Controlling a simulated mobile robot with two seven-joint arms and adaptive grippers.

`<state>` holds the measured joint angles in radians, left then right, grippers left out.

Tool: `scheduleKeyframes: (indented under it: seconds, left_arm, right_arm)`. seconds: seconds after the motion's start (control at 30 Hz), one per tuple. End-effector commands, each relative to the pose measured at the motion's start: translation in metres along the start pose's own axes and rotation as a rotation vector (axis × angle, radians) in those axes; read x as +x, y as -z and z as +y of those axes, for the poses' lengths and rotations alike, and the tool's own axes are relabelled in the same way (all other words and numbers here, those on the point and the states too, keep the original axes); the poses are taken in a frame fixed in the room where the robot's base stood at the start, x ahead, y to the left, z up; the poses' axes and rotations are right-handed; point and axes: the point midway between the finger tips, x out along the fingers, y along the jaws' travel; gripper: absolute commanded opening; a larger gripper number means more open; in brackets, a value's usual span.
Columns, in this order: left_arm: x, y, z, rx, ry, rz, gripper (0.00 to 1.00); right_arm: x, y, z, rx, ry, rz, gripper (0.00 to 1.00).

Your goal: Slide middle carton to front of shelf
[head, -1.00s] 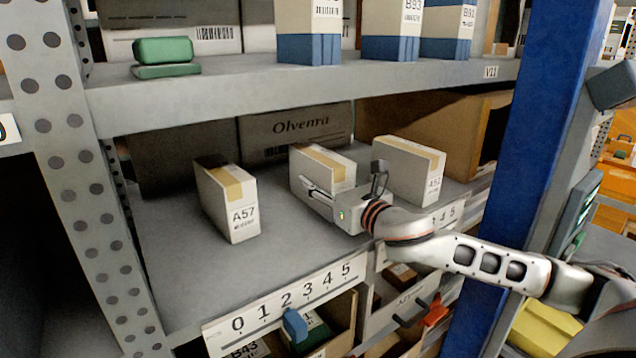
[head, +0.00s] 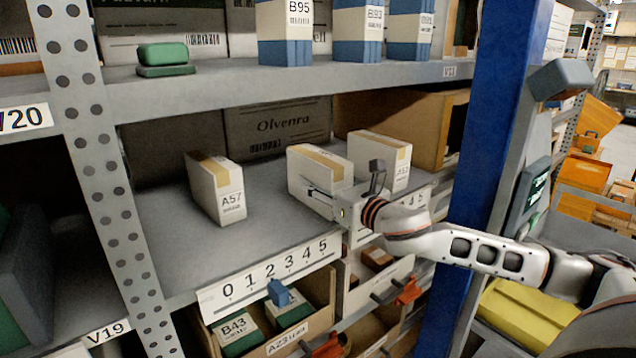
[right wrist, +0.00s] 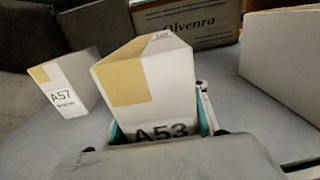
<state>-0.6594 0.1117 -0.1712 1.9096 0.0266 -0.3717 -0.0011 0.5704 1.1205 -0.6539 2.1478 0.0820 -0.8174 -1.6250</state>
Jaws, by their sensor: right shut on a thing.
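The middle carton (head: 312,172), white with a tan tape strip, stands upright on the middle shelf (head: 190,262) between two similar cartons. My right gripper (head: 325,200) is shut on its front lower part. In the right wrist view the carton (right wrist: 165,82) shows its A53 label, partly cut off by the gripper (right wrist: 165,125), with a finger along its side. The A57 carton (head: 215,188) stands apart to the left, and the right carton (head: 385,155) stands close on the right, partly hidden by the middle one and my gripper. My left gripper is not in view.
A number strip (head: 270,277) runs along the shelf's front edge. A grey Olvenra box (head: 278,128) and a brown box (head: 425,125) stand behind. The upper shelf (head: 270,80) lies overhead. A blue post (head: 490,150) stands right. Bare shelf lies in front of the cartons.

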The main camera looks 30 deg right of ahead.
Motion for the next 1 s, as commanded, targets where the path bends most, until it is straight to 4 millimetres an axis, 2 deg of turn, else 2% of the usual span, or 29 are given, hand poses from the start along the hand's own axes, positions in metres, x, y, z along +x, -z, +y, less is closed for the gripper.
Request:
scheduleKeyframes:
  seconds: [0.2,0.23,0.3,0.73,0.87,1.0]
  left_arm:
    - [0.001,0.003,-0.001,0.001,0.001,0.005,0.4]
    - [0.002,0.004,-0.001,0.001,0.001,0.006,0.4]
    - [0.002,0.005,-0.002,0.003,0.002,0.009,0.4]
    - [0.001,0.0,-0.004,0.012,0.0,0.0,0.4]
    - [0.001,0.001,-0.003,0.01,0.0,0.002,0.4]
    - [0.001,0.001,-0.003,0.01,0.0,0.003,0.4]
  right_arm:
    - [0.0,0.0,0.0,0.0,0.001,0.001,0.1]
    - [0.0,0.0,0.0,0.0,0.001,0.0,0.48]
    - [0.0,0.0,0.0,0.0,0.001,0.0,0.62]
    - [-0.006,0.001,-0.001,-0.003,0.001,0.001,0.62]
    - [-0.022,0.001,-0.001,-0.005,0.001,0.003,0.62]
    - [-0.047,0.002,-0.001,-0.006,0.002,0.004,0.62]
